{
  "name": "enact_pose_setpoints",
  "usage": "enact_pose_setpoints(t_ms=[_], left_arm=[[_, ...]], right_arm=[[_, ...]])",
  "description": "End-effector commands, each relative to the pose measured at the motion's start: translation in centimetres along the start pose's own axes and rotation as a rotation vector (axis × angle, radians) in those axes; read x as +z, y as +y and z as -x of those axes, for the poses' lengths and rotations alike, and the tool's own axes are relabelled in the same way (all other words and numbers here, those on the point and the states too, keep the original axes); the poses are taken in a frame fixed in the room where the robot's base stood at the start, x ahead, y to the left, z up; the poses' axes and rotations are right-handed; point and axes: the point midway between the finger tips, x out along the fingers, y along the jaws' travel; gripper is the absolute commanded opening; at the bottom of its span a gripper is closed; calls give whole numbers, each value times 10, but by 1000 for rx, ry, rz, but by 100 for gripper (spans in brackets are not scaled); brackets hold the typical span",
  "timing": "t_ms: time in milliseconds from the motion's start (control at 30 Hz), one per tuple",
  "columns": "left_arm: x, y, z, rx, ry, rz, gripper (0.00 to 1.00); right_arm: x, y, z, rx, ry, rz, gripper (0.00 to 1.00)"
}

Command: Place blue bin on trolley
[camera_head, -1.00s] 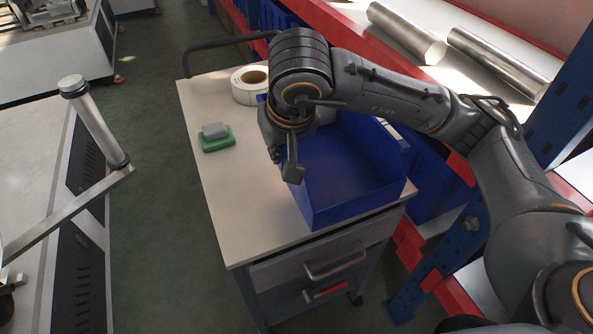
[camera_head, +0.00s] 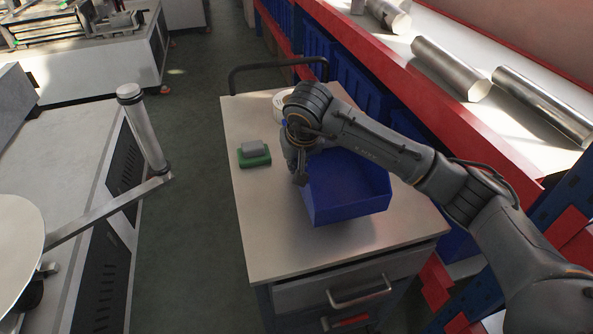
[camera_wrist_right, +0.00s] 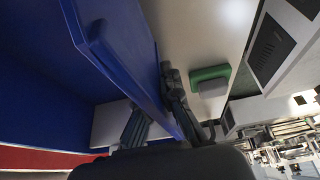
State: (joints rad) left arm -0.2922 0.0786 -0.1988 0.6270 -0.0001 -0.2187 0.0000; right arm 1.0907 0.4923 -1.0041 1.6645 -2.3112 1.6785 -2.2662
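The blue bin (camera_head: 352,202) is upright over the trolley (camera_head: 258,215), inside its top's outline; I cannot tell whether its base touches the top. My right gripper (camera_head: 300,178) is at the bin's left wall. In the right wrist view, the bin's wall (camera_wrist_right: 120,60) runs between the two fingers of the right gripper (camera_wrist_right: 152,100), which look closed on it. The trolley top (camera_wrist_right: 200,30) shows beyond the wall. My left gripper is not in view.
A green and grey item (camera_head: 254,155) lies left of the bin on the trolley, and a label roll (camera_head: 281,104) is partly hidden behind my right arm. A red and blue rack (camera_head: 440,110) stands to the right. A machine with a metal post (camera_head: 145,130) stands left, across open floor.

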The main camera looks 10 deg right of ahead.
Motion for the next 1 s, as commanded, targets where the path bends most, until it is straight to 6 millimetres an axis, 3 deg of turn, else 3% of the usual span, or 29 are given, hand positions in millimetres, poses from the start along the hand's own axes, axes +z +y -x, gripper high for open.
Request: enact_pose_setpoints(t_ms=[200,433,833,967,1000], left_arm=[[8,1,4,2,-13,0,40],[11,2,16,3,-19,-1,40],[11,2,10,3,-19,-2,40],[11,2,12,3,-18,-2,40],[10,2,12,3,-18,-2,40]], right_arm=[[-6,1,-17,1,0,0,0],[5,0,-40,-2,2,2,0],[7,0,-46,0,5,2,0],[8,0,-46,0,1,1,26],[8,0,-46,0,1,1,28]])
